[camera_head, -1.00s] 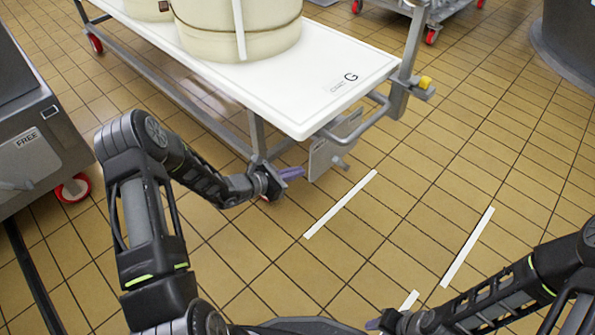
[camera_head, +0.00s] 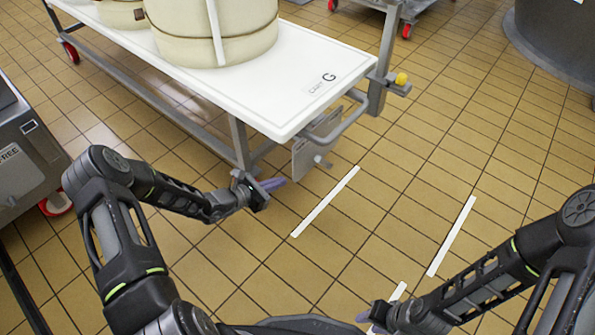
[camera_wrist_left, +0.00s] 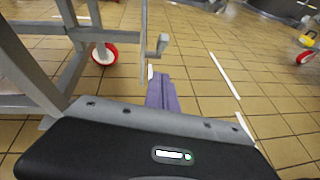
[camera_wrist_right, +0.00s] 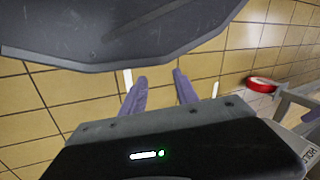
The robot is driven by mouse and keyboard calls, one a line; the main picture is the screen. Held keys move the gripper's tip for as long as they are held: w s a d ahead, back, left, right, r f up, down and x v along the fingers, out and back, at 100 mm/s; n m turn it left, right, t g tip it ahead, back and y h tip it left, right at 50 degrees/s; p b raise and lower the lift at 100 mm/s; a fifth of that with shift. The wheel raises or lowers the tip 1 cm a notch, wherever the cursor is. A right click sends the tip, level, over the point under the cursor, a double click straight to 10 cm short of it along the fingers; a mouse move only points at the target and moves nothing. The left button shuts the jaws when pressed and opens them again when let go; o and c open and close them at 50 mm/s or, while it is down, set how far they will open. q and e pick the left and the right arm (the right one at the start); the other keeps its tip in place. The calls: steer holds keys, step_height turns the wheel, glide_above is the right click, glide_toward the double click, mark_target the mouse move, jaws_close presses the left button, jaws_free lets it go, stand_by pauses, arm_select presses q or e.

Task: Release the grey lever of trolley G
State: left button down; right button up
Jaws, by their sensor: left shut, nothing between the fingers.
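Trolley G (camera_head: 290,110) has a white top marked "CART G" and grey legs. Under its near end hang a grey plate (camera_head: 303,157) and a small grey lever (camera_head: 322,162) with a knob. The lever also shows in the left wrist view (camera_wrist_left: 161,46), just ahead of the fingers. My left gripper (camera_head: 277,184) is shut and empty, low in front of the trolley's near end, left of the lever and apart from it. Its purple fingers are together in the left wrist view (camera_wrist_left: 162,93). My right gripper (camera_wrist_right: 160,90) is open and empty, over the floor at the bottom of the head view.
Wooden tubs (camera_head: 225,35) stand on the trolley top. A yellow knob (camera_head: 401,79) sits at its right corner, beside a grey push handle (camera_head: 352,120). A grey machine (camera_head: 25,150) stands at left.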

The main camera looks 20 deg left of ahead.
mark_target(317, 159)
arm_select(q)
steer(key=r+b+x, duration=0.1)
steer(key=b+x, duration=0.1)
steer(key=x, duration=0.4)
steer(key=r+b+x, duration=0.1)
steer(key=b+x, duration=0.2)
steer(key=x, duration=0.3)
steer(key=shift+w+d+r, duration=0.25)
steer(key=shift+w+d, duration=0.3)
steer(key=shift+w, duration=0.1)
steer(key=shift+w+d+r+p, duration=0.25)
steer(key=shift+w+r+p, duration=0.3)
steer(key=shift+r, duration=0.2)
steer(key=shift+f, duration=0.1)
